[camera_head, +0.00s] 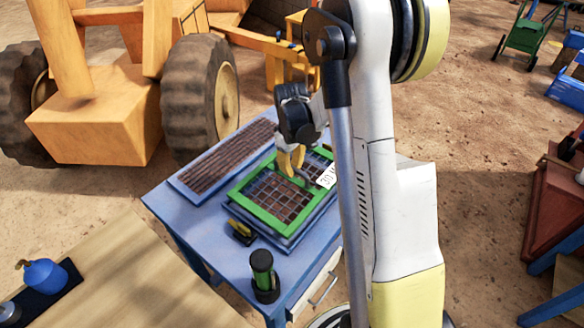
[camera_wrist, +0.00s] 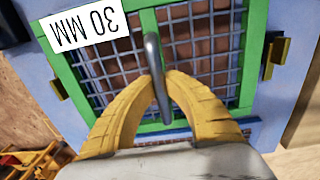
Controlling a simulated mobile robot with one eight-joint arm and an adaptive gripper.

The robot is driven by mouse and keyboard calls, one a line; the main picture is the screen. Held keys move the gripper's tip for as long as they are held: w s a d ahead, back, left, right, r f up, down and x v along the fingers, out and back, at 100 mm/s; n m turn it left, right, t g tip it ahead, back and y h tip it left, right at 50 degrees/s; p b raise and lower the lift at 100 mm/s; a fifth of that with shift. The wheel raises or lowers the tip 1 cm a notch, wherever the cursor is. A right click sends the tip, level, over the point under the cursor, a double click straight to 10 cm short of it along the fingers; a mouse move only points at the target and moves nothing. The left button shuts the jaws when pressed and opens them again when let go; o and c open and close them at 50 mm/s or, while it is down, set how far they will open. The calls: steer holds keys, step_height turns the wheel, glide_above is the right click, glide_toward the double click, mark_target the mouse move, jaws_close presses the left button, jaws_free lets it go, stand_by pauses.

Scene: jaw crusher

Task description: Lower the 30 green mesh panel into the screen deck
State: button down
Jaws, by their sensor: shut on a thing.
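The green-framed mesh panel (camera_head: 261,213) is over a blue frame, which I take as the screen deck (camera_head: 283,238), on the blue table. It bears a white "30 MM" label (camera_wrist: 85,32), partly hidden behind my arm in the head view. My gripper (camera_head: 291,163) is shut on the grey bar handle (camera_wrist: 157,75) across the panel's middle; its yellow fingers show in the wrist view (camera_wrist: 160,85). The panel looks roughly level and lined up with the frame. I cannot tell whether it is seated or slightly above. Its right side is hidden by my arm.
A brown mesh screen (camera_head: 225,160) lies on the table's left part. A yellow-black clamp (camera_head: 241,232) and a green-black cylinder (camera_head: 263,275) stand near the front. Yellow latches (camera_wrist: 277,52) flank the deck. A yellow loader (camera_head: 100,110) stands behind, a wooden table (camera_head: 130,275) at front left.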

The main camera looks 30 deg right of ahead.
mark_target(292, 179)
steer(key=shift+f+b, duration=1.65)
steer(key=shift+f, duration=0.6)
steer(key=c, duration=1.4)
jaws_free()
steer(key=shift+c, duration=0.2)
steer(key=shift+r, duration=0.1)
step_height(292, 179, up, 12)
steer(key=shift+a+f, duration=0.1)
steer(key=s+a+r+m+t, duration=0.2)
steer(key=s+a+r+t, duration=0.1)
steer(key=s+a, duration=0.4)
steer(key=s+a+r+m+t, duration=0.2)
steer(key=s+a+r+t, duration=0.2)
steer(key=s+a, duration=0.4)
steer(key=s+r, duration=0.1)
steer(key=s, duration=0.1)
steer(key=shift+s+a, duration=0.2)
steer(key=shift+s, duration=0.1)
